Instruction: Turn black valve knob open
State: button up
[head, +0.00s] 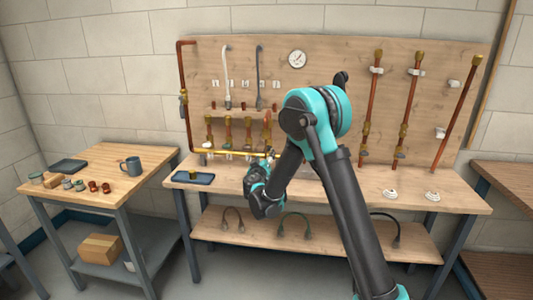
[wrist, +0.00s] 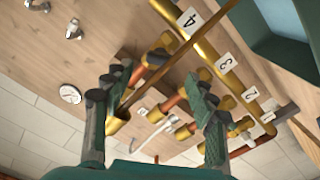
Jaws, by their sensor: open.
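My gripper (wrist: 158,82) is open, its two dark green fingers spread on either side of the copper and brass pipes in the wrist view. In the head view my gripper (head: 266,162) is low in front of the right end of the valve row (head: 229,128). Numbered tags 1 to 4 mark the brass manifold (wrist: 229,72) in the wrist view. A dark knob-like shape (wrist: 157,58) shows between the fingertips, beside the pipe near tag 4. I cannot tell for certain that it is the black valve knob. No contact with the fingers is visible.
A thin brass-coloured pipe (wrist: 180,57) crosses the wrist view between the fingers. A round gauge (head: 297,59) is on the wooden board. A phone-like blue tray (head: 192,177) lies on the bench, left of my gripper. A side table (head: 105,160) holds a mug and small parts.

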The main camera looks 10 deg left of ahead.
jog(key=shift+s, duration=2.3)
jog(key=shift+a, duration=0.1)
send_near(267, 150)
jog(key=w, duration=0.9)
jog(key=shift+w+d, duration=0.2)
jog(key=c, duration=1.2)
